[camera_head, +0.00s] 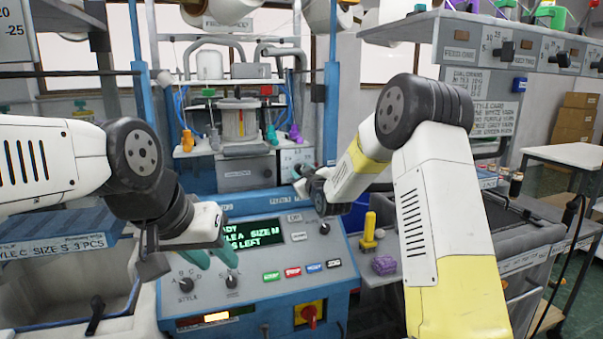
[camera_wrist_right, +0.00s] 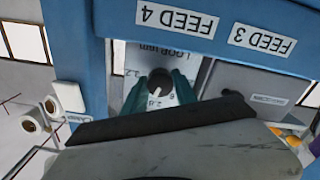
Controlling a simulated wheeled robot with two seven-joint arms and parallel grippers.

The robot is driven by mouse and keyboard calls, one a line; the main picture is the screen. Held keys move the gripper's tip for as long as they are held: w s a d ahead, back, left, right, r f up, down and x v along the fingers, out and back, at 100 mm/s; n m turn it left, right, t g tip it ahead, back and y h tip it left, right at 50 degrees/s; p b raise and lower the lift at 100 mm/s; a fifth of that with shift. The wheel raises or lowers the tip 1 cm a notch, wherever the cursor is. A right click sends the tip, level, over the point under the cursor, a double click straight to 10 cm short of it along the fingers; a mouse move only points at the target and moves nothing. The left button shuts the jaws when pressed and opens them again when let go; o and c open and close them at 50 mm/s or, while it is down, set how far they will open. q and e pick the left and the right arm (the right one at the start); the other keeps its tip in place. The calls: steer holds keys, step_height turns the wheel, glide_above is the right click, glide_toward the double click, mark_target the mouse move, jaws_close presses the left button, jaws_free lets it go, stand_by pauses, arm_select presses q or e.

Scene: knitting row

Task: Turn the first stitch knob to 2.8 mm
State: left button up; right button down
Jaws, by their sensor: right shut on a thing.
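The stitch knob (camera_wrist_right: 161,80) is a dark round knob on a pale plate (camera_wrist_right: 130,58) lettered "LOOP mm", under the FEED 4 label in the right wrist view. My right gripper (camera_wrist_right: 160,90) is shut on it, its teal fingers on either side. A white mark shows at the knob's lower edge, near small scale numbers including 2.8; the exact setting is hard to read. In the head view my right gripper (camera_head: 303,175) reaches the machine front and the knob is hidden. My left gripper (camera_head: 212,256) hangs over the console, its teal fingers apart and empty.
A grey bin (camera_head: 65,284) stands at left.

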steer(key=shift+n, duration=1.6)
steer(key=c, duration=1)
jaws_free()
steer(key=v, duration=0.7)
steer(key=shift+s, duration=0.35)
steer(key=shift+d+r, duration=0.1)
steer(key=shift+d, duration=0.1)
